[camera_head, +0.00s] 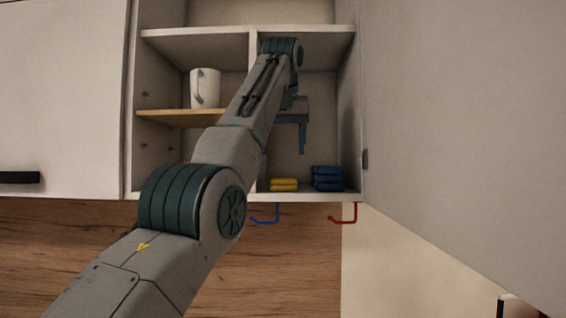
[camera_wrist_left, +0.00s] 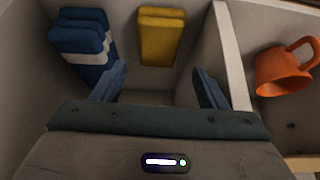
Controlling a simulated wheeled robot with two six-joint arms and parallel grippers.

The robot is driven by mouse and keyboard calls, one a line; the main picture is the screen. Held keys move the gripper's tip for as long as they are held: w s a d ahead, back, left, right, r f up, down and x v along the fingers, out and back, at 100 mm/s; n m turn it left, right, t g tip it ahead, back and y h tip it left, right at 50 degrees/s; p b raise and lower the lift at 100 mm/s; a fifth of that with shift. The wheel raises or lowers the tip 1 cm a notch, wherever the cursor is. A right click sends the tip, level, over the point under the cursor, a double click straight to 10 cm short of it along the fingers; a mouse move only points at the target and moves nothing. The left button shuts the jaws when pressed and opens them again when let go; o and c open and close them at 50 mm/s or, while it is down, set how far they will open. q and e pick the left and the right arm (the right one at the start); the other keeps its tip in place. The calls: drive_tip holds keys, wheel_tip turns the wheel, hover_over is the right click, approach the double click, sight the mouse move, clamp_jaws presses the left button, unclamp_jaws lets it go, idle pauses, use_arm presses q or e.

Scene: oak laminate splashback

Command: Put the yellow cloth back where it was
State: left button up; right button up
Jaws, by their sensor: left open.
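The yellow cloth (camera_head: 284,185) lies folded on the floor of the cabinet's lower right compartment, left of a folded blue cloth stack (camera_head: 327,179). The yellow cloth also shows in the left wrist view (camera_wrist_left: 161,37), beyond the fingertips and apart from them. The blue stack, with a pale band, is at the upper left there (camera_wrist_left: 84,45). My left gripper (camera_head: 302,140) reaches into the right compartment above the cloths. Its two fingers (camera_wrist_left: 160,85) are spread, with nothing between them. My right gripper is in neither view.
A white mug (camera_head: 205,88) stands on the wooden shelf (camera_head: 180,118) in the left compartment. An orange mug (camera_wrist_left: 287,70) is beyond the divider (camera_wrist_left: 231,50). A blue hook (camera_head: 268,218) and a red hook (camera_head: 346,218) hang under the cabinet. An open door (camera_head: 470,120) bounds the right.

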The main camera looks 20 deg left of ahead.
use_arm(q)
drive_tip(key=shift+p+v, duration=0.3)
drive_tip(key=shift+v, duration=1.4)
